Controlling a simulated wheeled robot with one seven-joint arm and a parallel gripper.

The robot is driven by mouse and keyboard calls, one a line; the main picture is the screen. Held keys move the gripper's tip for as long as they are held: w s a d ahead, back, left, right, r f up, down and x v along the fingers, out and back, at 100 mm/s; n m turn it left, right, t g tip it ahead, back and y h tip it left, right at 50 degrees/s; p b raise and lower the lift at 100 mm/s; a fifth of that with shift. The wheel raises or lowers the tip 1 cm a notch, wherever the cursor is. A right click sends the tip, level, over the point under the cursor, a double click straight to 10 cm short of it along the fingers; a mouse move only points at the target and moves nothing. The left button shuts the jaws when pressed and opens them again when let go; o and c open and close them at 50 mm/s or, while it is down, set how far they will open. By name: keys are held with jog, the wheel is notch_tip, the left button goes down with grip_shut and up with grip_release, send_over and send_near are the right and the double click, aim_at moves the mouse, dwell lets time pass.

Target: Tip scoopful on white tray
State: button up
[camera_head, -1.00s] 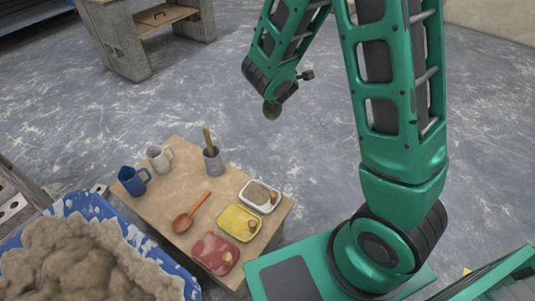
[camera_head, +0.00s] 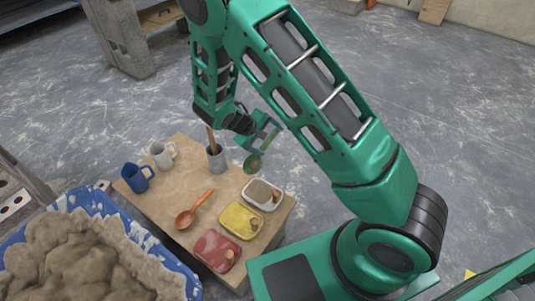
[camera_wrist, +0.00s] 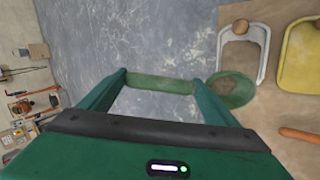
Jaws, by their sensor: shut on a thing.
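My gripper (camera_head: 265,140) is shut on a green scoop (camera_head: 252,163), whose handle lies across between the fingers in the wrist view (camera_wrist: 160,83). The scoop's round bowl (camera_wrist: 232,88) has a brownish patch inside, which looks like a small load. The scoop is in the air just behind the white tray (camera_head: 247,200), near the table's back right edge. The white tray also shows in the wrist view (camera_wrist: 262,40), beyond the bowl. It holds a grey-brown layer and a small round brown thing at one corner.
A yellow tray (camera_head: 223,221) and a red tray (camera_head: 200,252) stand in front of the white one. A blue tub (camera_head: 176,266) holds mortar.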

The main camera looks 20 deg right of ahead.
jog(key=shift+s+a+f+m+g+y, duration=0.15)
jog(key=shift+s+f+m+g+y, duration=0.4)
jog(key=shift+y, duration=0.6)
jog(key=shift+s+a+f+m+g+y, duration=0.15)
jog(key=shift+s+f+m+g+y, duration=0.25)
jog(key=shift+s+f+y, duration=0.5)
jog(key=shift+s+a+f+m+g+y, duration=0.15)
jog(key=shift+s+f+m+g+y, duration=0.35)
jog(key=shift+y, duration=0.85)
jog(key=shift+w+r, duration=0.15)
